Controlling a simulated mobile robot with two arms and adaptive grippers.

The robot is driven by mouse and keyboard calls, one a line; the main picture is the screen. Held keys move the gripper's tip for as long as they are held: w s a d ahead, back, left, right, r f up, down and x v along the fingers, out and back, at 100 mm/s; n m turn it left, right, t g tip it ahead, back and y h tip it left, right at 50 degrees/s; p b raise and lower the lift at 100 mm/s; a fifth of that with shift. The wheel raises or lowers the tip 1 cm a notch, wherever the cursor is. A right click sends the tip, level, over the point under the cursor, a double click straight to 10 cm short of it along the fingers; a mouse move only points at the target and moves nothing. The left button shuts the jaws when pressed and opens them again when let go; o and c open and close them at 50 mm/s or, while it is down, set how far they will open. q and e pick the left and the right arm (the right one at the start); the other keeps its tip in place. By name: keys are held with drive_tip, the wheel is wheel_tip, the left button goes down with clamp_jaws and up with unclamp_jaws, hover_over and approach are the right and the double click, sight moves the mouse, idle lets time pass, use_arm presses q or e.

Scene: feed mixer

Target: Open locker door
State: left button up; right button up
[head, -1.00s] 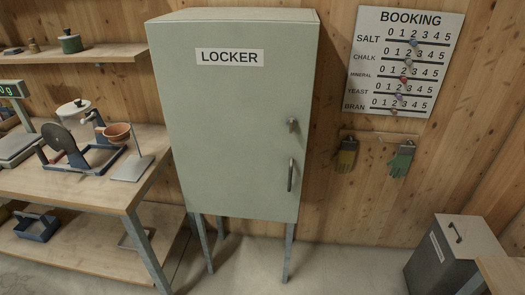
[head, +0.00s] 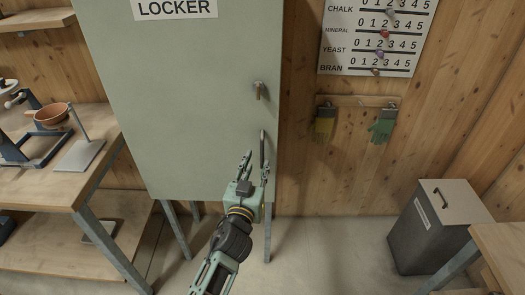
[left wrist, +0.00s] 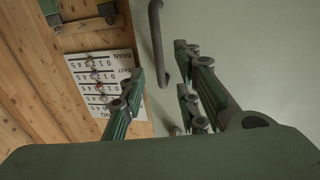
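The locker (head: 190,110) is a pale green cabinet on metal legs, and its door is shut. A dark vertical bar handle (head: 262,148) is low on the door's right side, with a small latch or key (head: 259,90) above it. My left gripper (head: 256,163) is open at the handle's lower end. In the left wrist view, the handle (left wrist: 157,40) shows between the lines of the open fingers (left wrist: 160,78), with no clear contact. Whether it lies between the fingertips in depth I cannot tell. My right gripper is not in view.
A workbench (head: 95,175) with equipment stands left of the locker. A grey lidded bin (head: 440,225) and a table corner (head: 500,250) are at the right. Gloves (head: 382,127) hang under the booking board (head: 375,40). The floor before the locker's right side is clear.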

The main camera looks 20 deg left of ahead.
sight(261, 153)
use_arm(q)
drive_tip(key=w, duration=0.7)
drive_tip(key=shift+w+a, duration=0.1)
drive_tip(key=shift+a, duration=0.15)
drive_tip(key=shift+c, duration=0.6)
clamp_jaws()
